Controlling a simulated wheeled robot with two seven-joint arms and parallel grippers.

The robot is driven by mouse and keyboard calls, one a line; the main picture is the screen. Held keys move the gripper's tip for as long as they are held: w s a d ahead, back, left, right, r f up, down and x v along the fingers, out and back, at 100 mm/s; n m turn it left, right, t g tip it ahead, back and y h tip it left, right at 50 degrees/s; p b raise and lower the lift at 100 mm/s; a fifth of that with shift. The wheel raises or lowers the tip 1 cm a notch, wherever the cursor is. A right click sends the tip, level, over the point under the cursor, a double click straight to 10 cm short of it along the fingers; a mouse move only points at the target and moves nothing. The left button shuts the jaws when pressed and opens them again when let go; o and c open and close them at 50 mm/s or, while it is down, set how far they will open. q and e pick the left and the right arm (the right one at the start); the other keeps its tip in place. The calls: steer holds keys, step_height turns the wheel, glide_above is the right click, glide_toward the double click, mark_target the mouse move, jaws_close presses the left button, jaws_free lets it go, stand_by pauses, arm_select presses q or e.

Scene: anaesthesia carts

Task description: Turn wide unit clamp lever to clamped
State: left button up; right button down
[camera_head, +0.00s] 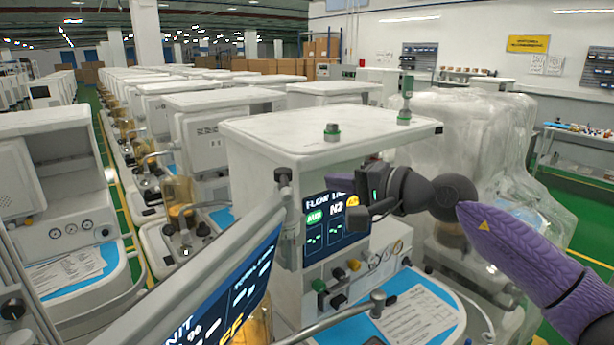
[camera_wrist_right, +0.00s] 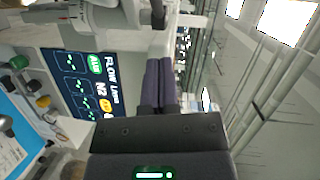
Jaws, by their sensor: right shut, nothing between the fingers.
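The anaesthesia cart in front of me has a white top (camera_head: 290,130) and a front screen (camera_head: 335,225) reading "FLOW". A dark clamp-like fitting (camera_head: 283,180) stands at its front left corner, beside the raised side screen (camera_head: 235,290). I cannot tell whether this fitting is the clamp lever or how it is set. My right gripper (camera_head: 358,214) is in front of the flow screen, right of the fitting and apart from it. In the right wrist view its fingers (camera_wrist_right: 158,68) are together and empty, beside the flow screen (camera_wrist_right: 85,85). My left gripper is out of view.
Knobs (camera_head: 337,280) and a blue tray with papers (camera_head: 410,315) lie below the screen. A plastic-wrapped unit (camera_head: 470,135) stands behind on the right. Another cart (camera_head: 60,190) stands at left, with an aisle between.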

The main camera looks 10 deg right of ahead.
mark_target(285, 186)
steer(key=a+p, duration=0.1)
steer(key=w+a+p, duration=0.1)
steer(key=a, duration=0.1)
steer(key=a+f, duration=0.1)
steer(key=a, duration=0.1)
steer(key=shift+w+p, duration=0.15)
steer(key=shift+p, duration=0.25)
steer(key=shift+f, duration=0.1)
